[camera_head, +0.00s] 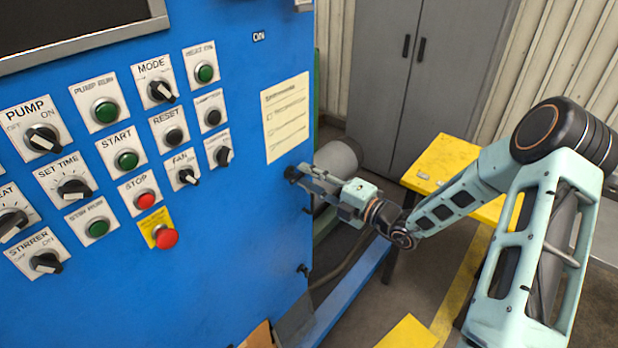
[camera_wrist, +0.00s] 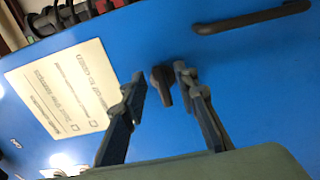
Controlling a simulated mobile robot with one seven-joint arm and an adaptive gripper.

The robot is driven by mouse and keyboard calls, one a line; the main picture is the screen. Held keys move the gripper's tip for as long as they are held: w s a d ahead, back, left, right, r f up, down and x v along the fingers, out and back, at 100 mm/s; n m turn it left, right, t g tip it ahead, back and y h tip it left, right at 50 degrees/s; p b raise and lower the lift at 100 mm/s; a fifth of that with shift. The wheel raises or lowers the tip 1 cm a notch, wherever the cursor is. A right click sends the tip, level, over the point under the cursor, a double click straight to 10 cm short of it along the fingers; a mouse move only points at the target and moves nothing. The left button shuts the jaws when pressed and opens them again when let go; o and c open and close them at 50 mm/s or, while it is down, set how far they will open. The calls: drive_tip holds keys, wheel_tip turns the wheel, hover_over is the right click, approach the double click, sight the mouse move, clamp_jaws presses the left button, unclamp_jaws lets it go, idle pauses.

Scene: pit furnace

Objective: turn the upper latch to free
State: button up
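The upper latch (camera_wrist: 162,86) is a small black turn-handle on the blue cabinet door. In the wrist view its lever hangs between my two fingertips, pointing slightly down and to the right. My gripper (camera_wrist: 159,72) is open around it, with a visible gap on the left and a narrower one on the right. I cannot tell whether either finger touches it. In the head view my gripper (camera_head: 300,174) reaches the cabinet's right edge, where the fingers largely hide the upper latch. A second dark latch (camera_head: 303,269) sits lower on the same edge.
A paper checklist (camera_head: 287,117) is on the blue panel beside my gripper. A black bar handle (camera_wrist: 252,18) shows in the wrist view. Switches and buttons fill the panel's left, including a red emergency button (camera_head: 166,238). A yellow table (camera_head: 440,160) stands behind my arm.

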drive_tip(key=v, duration=1.2)
